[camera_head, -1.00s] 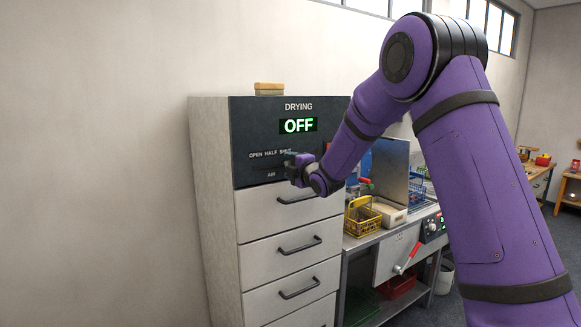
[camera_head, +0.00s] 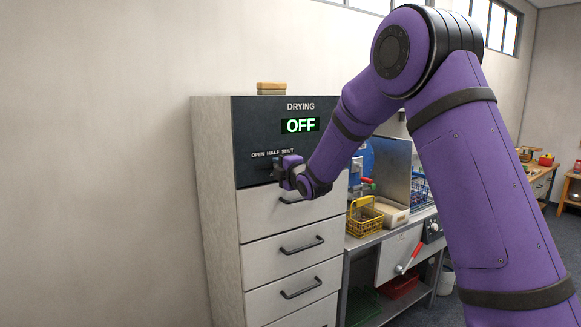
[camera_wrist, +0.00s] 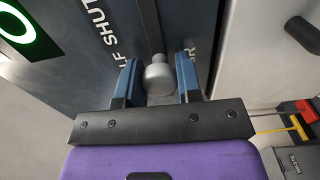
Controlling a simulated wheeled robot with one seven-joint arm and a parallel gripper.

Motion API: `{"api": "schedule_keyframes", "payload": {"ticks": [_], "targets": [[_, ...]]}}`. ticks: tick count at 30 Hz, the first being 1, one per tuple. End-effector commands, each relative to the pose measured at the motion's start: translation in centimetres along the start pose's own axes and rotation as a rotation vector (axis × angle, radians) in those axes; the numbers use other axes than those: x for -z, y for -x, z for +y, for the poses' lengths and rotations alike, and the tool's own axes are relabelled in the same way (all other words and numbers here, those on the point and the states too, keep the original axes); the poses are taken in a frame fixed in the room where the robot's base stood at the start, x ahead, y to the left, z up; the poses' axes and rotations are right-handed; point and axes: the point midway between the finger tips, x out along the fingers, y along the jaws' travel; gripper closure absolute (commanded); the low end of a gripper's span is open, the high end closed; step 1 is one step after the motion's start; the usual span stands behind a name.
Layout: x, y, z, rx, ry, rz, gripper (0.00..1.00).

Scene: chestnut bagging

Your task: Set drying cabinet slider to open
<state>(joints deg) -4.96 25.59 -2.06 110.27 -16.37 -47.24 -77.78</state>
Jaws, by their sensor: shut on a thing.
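The drying cabinet (camera_head: 215,190) stands left of centre in the head view, with a dark panel (camera_head: 255,125) and a lit display (camera_head: 300,125) reading OFF. The labels OPEN, HALF and SHUT (camera_head: 272,154) run left to right above the slider. My gripper (camera_head: 277,172) is at the panel below these labels and covers the knob there. In the wrist view, my gripper's blue fingers (camera_wrist: 158,80) are on either side of the grey slider knob (camera_wrist: 158,74), shut on it. The knob appears near the HALF lettering; its exact position is hard to tell.
Drawers with dark handles (camera_head: 301,245) lie below the panel. A steel bench with a yellow basket (camera_head: 365,221) and a red-handled lever (camera_head: 408,260) stands to the right. A small tan block (camera_head: 271,86) sits on the cabinet. The wall on the left is bare.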

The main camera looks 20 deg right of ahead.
Motion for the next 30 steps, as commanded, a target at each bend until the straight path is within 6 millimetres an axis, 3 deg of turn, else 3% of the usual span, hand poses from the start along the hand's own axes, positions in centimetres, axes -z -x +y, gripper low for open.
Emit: {"api": "schedule_keyframes", "payload": {"ticks": [3,9,21,22,25,30], "targets": [[2.8,0.0,0.0,0.001,0.0,0.004,1.0],[5.7,0.0,0.0,0.001,0.0,0.002,1.0],[6.5,0.0,-0.1,0.001,0.0,0.003,1.0],[6.5,0.0,-0.1,0.001,0.0,0.003,0.65],[6.5,0.0,-0.1,0.001,0.0,0.003,0.42],[6.3,0.0,0.0,0.001,0.0,0.001,0.41]]}}
